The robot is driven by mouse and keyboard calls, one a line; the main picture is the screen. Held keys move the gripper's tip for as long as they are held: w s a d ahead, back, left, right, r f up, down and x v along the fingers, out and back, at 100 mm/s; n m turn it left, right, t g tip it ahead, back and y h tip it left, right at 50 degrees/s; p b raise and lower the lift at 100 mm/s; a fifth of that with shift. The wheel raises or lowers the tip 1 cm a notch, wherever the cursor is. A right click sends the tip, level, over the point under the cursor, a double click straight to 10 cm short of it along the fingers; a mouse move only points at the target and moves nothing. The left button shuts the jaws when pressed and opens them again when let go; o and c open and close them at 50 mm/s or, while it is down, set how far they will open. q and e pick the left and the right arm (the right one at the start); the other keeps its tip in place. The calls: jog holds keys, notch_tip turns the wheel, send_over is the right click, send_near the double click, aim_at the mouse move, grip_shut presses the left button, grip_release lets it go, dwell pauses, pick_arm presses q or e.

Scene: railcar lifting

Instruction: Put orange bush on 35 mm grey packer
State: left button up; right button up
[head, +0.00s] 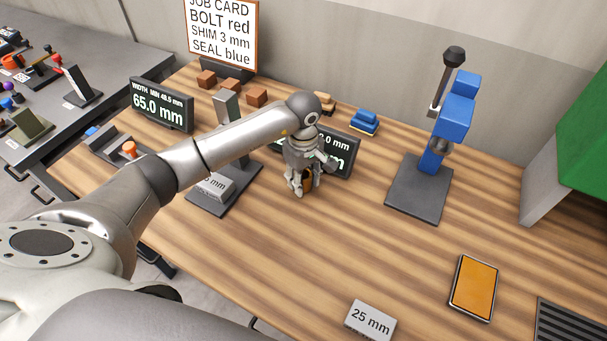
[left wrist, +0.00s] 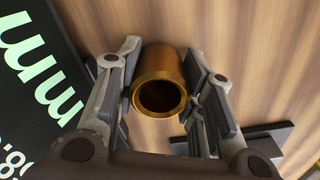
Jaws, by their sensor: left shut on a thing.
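The orange bush (left wrist: 160,92) is a hollow bronze-orange cylinder between the fingers of my left gripper (left wrist: 163,100) in the left wrist view. In the head view my left gripper (head: 305,188) points down, shut on the bush (head: 308,183), in front of a dark display. The fingers hide much of the bush there, and I cannot tell whether it touches the table. A grey packer (head: 214,187) sits on a dark stand base left of the gripper. Its label is partly covered by my arm; only "5 mm" shows. My right gripper is not in view.
A "25 mm" grey packer (head: 370,320) lies at the front edge. A blue press-like device (head: 455,115) stands right of the gripper. An orange-faced tablet (head: 474,287) lies at right. Brown blocks (head: 257,97) and a "65.0 mm" display (head: 160,105) stand behind. The centre-right table is clear.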

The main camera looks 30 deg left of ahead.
pick_arm(q)
jog(key=shift+f, duration=0.1)
jog(key=shift+f, duration=0.1)
jog(key=shift+f+b, duration=0.15)
jog(key=shift+b, duration=0.2)
jog(key=o, duration=1.3)
jog(key=shift+c, duration=0.2)
